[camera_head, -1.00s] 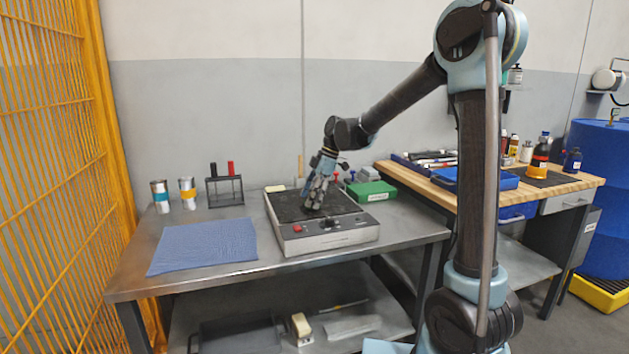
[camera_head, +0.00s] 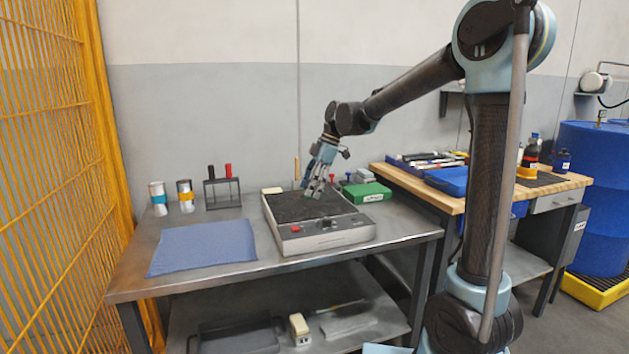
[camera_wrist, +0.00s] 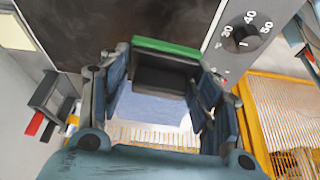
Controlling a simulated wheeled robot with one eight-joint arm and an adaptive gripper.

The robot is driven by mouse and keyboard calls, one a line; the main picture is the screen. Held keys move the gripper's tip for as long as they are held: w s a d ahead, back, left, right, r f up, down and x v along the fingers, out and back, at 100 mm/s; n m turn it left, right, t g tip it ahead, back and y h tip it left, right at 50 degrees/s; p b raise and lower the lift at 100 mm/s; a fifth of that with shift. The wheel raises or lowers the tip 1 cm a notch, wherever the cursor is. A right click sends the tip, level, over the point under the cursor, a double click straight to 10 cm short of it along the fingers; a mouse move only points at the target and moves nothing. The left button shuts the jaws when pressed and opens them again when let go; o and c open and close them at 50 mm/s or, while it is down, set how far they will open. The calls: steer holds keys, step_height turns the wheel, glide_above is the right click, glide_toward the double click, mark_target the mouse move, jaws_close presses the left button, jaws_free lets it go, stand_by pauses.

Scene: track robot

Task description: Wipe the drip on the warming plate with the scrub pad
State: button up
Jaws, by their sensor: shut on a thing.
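The warming plate (camera_head: 290,208) is a grey box with a dark top and knobs and a red button on its front. It stands on the metal bench, and its dark top also shows in the wrist view (camera_wrist: 75,25). My gripper (camera_head: 314,192) is over the back part of the dark top, tilted down. It is shut on the scrub pad (camera_wrist: 165,47), whose green edge shows between the fingers in the wrist view. I cannot tell whether the pad touches the plate. I cannot make out the drip.
A blue cloth (camera_head: 203,247) lies left of the plate on the metal bench (camera_head: 190,284). Two cans and a black rack (camera_head: 222,193) stand behind the cloth. A green box (camera_head: 367,192) is right of the plate. A yellow fence (camera_head: 50,170) borders the left.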

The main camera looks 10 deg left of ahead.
steer(key=shift+r, duration=1.3)
